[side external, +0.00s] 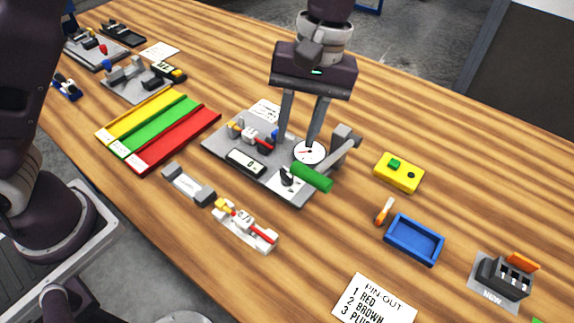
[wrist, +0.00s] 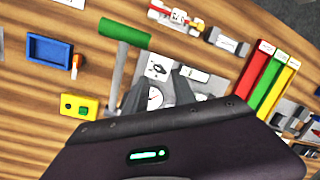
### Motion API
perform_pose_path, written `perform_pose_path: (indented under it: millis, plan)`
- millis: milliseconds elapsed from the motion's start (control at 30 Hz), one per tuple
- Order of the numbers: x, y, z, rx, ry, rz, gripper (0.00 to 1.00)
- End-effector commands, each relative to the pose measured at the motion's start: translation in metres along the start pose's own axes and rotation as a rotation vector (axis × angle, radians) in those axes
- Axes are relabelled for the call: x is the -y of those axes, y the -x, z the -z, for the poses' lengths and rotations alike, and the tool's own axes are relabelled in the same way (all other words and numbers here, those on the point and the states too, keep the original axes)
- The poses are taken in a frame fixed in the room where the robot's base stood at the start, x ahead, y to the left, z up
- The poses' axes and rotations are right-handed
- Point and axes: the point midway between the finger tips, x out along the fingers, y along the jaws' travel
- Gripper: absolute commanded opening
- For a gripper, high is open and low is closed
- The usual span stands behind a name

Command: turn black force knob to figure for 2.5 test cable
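The black force knob (side external: 287,176) sits on a white scale plate at the near corner of a grey pull tester (side external: 223,146). In the wrist view the knob (wrist: 157,69) shows on its white plate; the figures there are too small to read. The tester has a round white gauge (side external: 309,152), a small display (side external: 245,162) and a lever with a green handle (side external: 312,178). My gripper (side external: 296,146) is open and empty, pointing down over the tester beside the gauge, behind the knob and apart from it. In the wrist view its fingers (wrist: 157,84) stand apart.
Yellow, green and red trays (side external: 158,130) lie left of the tester. A grey block (side external: 188,184) and a white tool (side external: 244,226) lie in front. A yellow box (side external: 399,172), blue tray (side external: 414,240) and pin-out card (side external: 374,303) are to the right. The green-handled lever stands close to the knob.

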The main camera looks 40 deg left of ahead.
Motion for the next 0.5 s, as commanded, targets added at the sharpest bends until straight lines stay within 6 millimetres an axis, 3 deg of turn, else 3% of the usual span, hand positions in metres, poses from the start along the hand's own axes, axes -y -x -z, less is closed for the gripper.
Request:
perform_pose_path:
  millis: [100, 233, 300, 500]
  plan:
    - [0.01, 0.004, -0.003, -0.043, 0.39, -0.1, 0.32]
    - [0.021, 0.005, 0.003, -0.037, 0.778, -0.218, 0.32]
    - [0.015, -0.027, 0.007, -0.039, 0.765, -0.204, 0.32]
    - [0.008, -0.063, 0.012, -0.04, 0.759, -0.206, 0.32]
